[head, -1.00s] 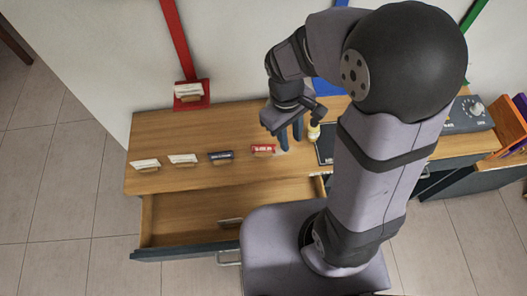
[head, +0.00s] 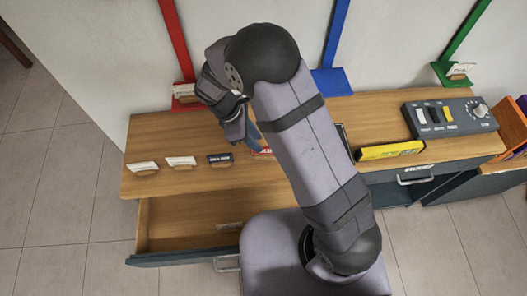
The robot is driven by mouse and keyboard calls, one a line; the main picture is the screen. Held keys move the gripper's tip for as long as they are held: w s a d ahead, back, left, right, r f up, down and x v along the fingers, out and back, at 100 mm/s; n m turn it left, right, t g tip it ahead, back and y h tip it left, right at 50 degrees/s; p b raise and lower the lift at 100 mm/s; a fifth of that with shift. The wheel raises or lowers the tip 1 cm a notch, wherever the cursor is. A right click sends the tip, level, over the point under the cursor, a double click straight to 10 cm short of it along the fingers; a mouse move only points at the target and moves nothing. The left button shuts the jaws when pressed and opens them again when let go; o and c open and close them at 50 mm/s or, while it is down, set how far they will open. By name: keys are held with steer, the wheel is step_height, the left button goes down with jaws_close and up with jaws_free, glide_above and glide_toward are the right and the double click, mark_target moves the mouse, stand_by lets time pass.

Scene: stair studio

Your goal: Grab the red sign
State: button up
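The red sign (head: 264,151) lies on the wooden desk at the right end of a row of small signs. Only a small red and white part of it shows, since my arm hides the rest. My gripper (head: 254,136) points down just behind and beside the sign, low over the desk. Its blue fingers are partly hidden by my arm, so I cannot tell whether they are open or touch the sign.
Two white signs (head: 181,161) and a dark sign (head: 219,158) stand to the left. An open drawer (head: 185,222) juts out in front. Red (head: 186,104), blue (head: 332,81) and green (head: 452,79) wall shelves stand behind. A yellow box (head: 390,150) and a control box (head: 448,117) are right.

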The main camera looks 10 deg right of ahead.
steer(key=shift+d+p+x, duration=0.25)
steer(key=shift+p+x, duration=0.85)
steer(key=shift+x, duration=1.1)
steer(key=shift+s+d+f, duration=0.15)
steer(key=shift+s+f, duration=0.05)
steer(key=shift+f, duration=0.3)
jaws_close()
